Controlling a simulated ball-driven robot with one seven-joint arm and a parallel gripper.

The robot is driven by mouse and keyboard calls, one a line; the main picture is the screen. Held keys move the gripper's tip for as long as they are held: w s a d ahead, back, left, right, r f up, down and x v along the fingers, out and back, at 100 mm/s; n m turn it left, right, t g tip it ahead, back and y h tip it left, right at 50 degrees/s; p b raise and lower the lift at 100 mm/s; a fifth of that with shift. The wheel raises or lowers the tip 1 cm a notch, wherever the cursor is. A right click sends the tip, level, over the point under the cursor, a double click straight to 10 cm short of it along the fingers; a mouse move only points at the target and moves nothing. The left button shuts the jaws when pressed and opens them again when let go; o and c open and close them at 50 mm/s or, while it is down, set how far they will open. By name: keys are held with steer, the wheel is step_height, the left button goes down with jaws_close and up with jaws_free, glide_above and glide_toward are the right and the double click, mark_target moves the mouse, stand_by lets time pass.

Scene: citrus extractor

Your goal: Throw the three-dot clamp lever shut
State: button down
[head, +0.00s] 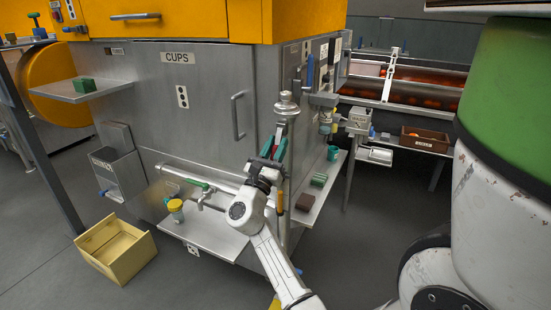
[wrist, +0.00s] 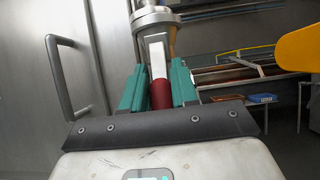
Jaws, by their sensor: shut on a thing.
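A silver clamp lever (wrist: 158,58) with a dark red grip (wrist: 160,95) stands nearly upright in the wrist view, below a round metal pipe fitting (wrist: 155,20). My gripper (wrist: 159,88) has its teal fingers on either side of the red grip and is shut on it. In the head view, my gripper (head: 275,148) is in front of the right corner of the steel cabinet, just below the pipe fitting (head: 287,104). There the lever is mostly hidden by my fingers. I cannot make out a three-dot mark on the clamp itself.
The steel cabinet (head: 207,80) with a vertical door handle (head: 238,115) is close on the left. An open yellow box (head: 120,250) is on the floor.

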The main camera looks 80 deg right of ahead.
steer(key=shift+b, duration=0.35)
stand_by(0.3)
steer(key=c, duration=0.9)
jaws_free()
steer(key=shift+c, duration=0.2)
steer(key=shift+f, duration=0.1)
steer(key=v, duration=1)
steer(key=shift+a+f, duration=0.15)
steer(key=shift+f, duration=0.2)
steer(key=shift+w, duration=0.1)
